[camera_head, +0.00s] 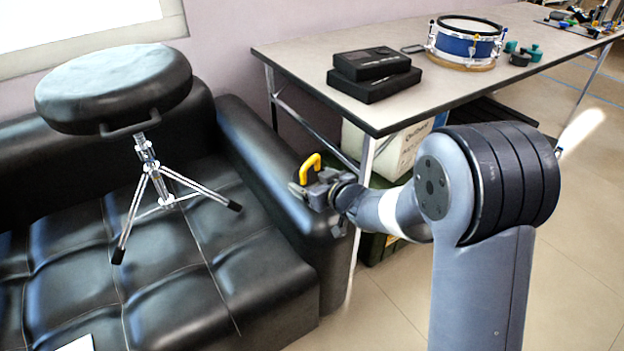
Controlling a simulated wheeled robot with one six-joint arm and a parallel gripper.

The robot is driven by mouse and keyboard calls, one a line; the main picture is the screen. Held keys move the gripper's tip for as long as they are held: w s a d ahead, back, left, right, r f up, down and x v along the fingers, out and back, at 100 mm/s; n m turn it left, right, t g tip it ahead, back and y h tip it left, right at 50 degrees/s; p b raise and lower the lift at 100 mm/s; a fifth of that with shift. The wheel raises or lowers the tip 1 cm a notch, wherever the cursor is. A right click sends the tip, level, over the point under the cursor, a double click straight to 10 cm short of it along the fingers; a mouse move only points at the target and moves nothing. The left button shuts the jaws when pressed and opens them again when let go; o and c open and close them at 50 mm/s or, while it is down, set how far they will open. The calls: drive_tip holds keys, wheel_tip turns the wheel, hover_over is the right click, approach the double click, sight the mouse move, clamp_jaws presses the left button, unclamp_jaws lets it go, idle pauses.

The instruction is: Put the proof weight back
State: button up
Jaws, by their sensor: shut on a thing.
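My gripper (312,189) is held out over the right arm of the black sofa, left of the table. It is shut on a yellow curved piece (311,166) that sticks up at its fingertips like a handle or hook. The lower part of this piece is hidden by the fingers, and I cannot tell for sure whether it is the proof weight. Small dark teal weight-like things (533,52) stand on the table beside the drum; they are too small to make out.
The table (297,53) carries two stacked black cases (372,72), a blue drum (466,43) and a clutter of tools at the far right. A round black stool (115,88) stands on the sofa (190,240). Boxes sit under the table. The table's front left corner is bare.

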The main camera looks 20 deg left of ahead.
drive_tip(key=f, duration=0.3)
drive_tip(key=shift+s, duration=0.35)
drive_tip(key=o, duration=1.6)
drive_tip(key=shift+s+d+f, duration=0.1)
drive_tip(key=shift+d+f, duration=0.05)
drive_tip(key=shift+f, duration=0.05)
drive_tip(key=shift+c, duration=0.2)
drive_tip(key=o, duration=0.4)
drive_tip(key=shift+s+d, duration=0.1)
drive_tip(key=shift+d, duration=0.1)
drive_tip(key=shift+r+g, duration=0.3)
drive_tip(key=shift+r, duration=0.15)
drive_tip(key=shift+d+r+p, duration=0.1)
drive_tip(key=shift+r+p, duration=0.15)
drive_tip(key=shift+p, duration=0.25)
drive_tip(key=p+v, duration=0.1)
drive_tip(key=v, duration=0.3)
drive_tip(key=r+p+v, duration=0.1)
drive_tip(key=p+v, duration=0.1)
drive_tip(key=v, duration=0.3)
drive_tip(key=shift+r, duration=0.1)
drive_tip(key=shift+s+d+r+p, duration=0.25)
drive_tip(key=shift+s+d+p, duration=0.1)
drive_tip(key=shift+d, duration=0.15)
